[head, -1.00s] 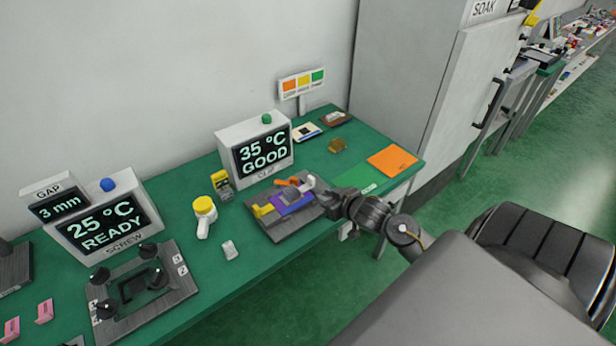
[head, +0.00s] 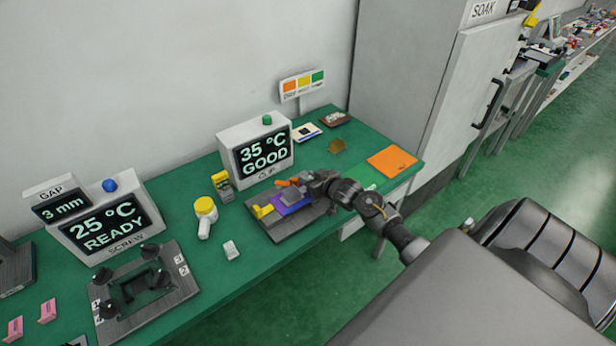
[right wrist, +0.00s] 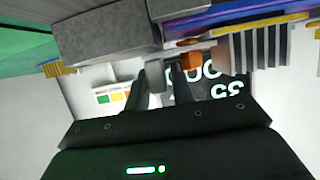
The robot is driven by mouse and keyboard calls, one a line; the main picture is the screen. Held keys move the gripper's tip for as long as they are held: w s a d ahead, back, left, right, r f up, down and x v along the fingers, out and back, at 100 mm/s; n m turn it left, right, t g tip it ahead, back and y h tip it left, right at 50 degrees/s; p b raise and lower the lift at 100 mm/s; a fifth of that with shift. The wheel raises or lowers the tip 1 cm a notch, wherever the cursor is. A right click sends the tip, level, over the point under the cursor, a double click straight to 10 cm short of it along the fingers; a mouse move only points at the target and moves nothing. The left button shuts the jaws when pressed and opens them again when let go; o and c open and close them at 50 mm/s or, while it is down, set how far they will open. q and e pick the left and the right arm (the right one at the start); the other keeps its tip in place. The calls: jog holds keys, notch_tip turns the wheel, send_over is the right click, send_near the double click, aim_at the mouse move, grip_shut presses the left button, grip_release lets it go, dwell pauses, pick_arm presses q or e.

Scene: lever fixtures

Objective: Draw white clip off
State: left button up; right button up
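The clip fixture (head: 283,228) lies on the green bench, with a purple piece (head: 284,208), a yellow part (head: 262,211) and an orange clip (head: 288,182) on it. My right gripper (head: 318,182) is at the fixture's right back side and covers part of it. In the right wrist view, its two dark fingers (right wrist: 160,80) stand apart around a pale grey-white clip (right wrist: 155,68) at their tips; I see no firm contact. The orange clip (right wrist: 191,54) is just right of the fingers there. My left gripper is not in view.
A display (head: 262,150) reading 35 °C GOOD stands behind the fixture. A yellow-topped white tool (head: 205,215) and a small white block (head: 231,250) lie to its left. An orange sheet (head: 392,161) lies at the right, beside open green bench.

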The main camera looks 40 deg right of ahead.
jog(key=shift+w+f, duration=0.2)
jog(key=shift+w, duration=0.25)
grip_shut()
jog(key=d, duration=0.5)
jog(key=shift+s+d, duration=0.1)
jog(key=shift+r, duration=0.1)
jog(key=shift+c, duration=0.2)
grip_release()
jog(key=shift+o, duration=0.2)
